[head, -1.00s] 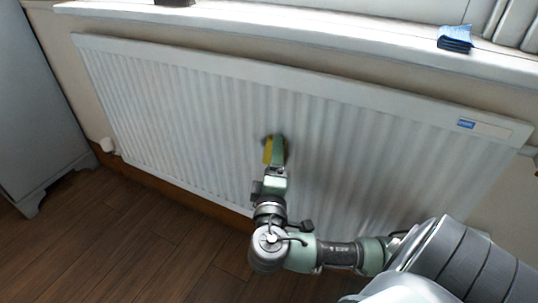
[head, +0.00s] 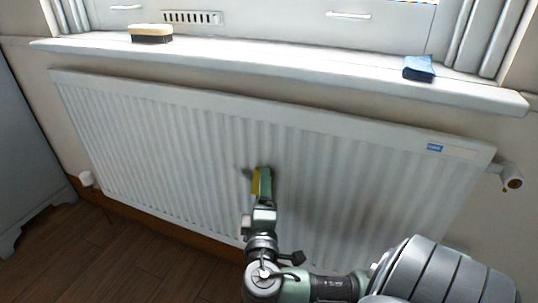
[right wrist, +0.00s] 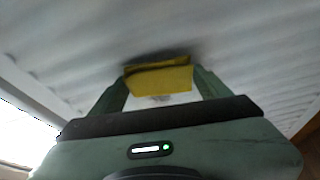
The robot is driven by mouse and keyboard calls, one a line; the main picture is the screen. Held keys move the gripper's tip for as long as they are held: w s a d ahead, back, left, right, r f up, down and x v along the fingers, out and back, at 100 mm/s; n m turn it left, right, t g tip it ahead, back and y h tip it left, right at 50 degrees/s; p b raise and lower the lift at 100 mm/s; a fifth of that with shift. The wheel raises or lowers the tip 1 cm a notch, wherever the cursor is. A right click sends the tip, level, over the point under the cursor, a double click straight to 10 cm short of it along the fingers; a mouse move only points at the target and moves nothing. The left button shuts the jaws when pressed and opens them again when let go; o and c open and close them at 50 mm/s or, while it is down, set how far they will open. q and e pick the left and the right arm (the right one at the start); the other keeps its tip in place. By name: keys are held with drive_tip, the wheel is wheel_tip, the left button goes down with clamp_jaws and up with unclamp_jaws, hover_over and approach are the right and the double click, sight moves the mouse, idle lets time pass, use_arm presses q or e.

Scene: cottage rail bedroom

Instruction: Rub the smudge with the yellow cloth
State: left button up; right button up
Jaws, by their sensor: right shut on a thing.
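The yellow cloth (head: 256,183) is between the fingers of my right gripper (head: 262,176), at the middle of the white radiator's ribbed front (head: 170,145). In the right wrist view the folded cloth (right wrist: 160,79) spans the gap between the two green fingers (right wrist: 160,90), close against the ribs. I cannot tell whether it is touching. A dark grey smudge (head: 247,171) shows just left of the fingertips on the radiator, partly hidden by the cloth and gripper. My left gripper is not in view.
A white windowsill (head: 290,75) runs above the radiator. On it are a brush-like block (head: 151,34) at the left and a folded blue cloth (head: 418,68) at the right. A valve (head: 511,179) sticks out at the radiator's right end. A grey cabinet (head: 25,160) stands left.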

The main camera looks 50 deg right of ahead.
sight(230, 171)
drive_tip(key=shift+w+a, duration=0.35)
drive_tip(key=shift+w, duration=0.45)
drive_tip(key=shift+w+a, duration=0.35)
drive_tip(key=shift+w, duration=0.4)
drive_tip(key=shift+w+a, duration=0.35)
drive_tip(key=shift+w, duration=0.45)
drive_tip(key=shift+w+a, duration=0.25)
drive_tip(key=shift+w, duration=0.4)
drive_tip(key=shift+w+a, duration=0.2)
drive_tip(key=shift+w, duration=0.45)
drive_tip(key=shift+w+a, duration=0.25)
drive_tip(key=shift+w, duration=0.4)
drive_tip(key=shift+s+a+p, duration=0.15)
drive_tip(key=shift+s+a, duration=0.25)
drive_tip(key=shift+a, duration=0.5)
drive_tip(key=shift+s+a+p, duration=0.2)
drive_tip(key=shift+s+a, duration=0.15)
drive_tip(key=shift+a, duration=0.6)
drive_tip(key=shift+s+a+p, duration=0.15)
drive_tip(key=shift+s+a, duration=0.25)
drive_tip(key=shift+a, duration=0.5)
drive_tip(key=shift+a, duration=0.1)
drive_tip(key=a, duration=0.1)
drive_tip(key=s+a, duration=0.1)
drive_tip(key=shift+s+a+p, duration=0.1)
drive_tip(key=shift+a+p, duration=0.2)
drive_tip(key=shift+d, duration=0.1)
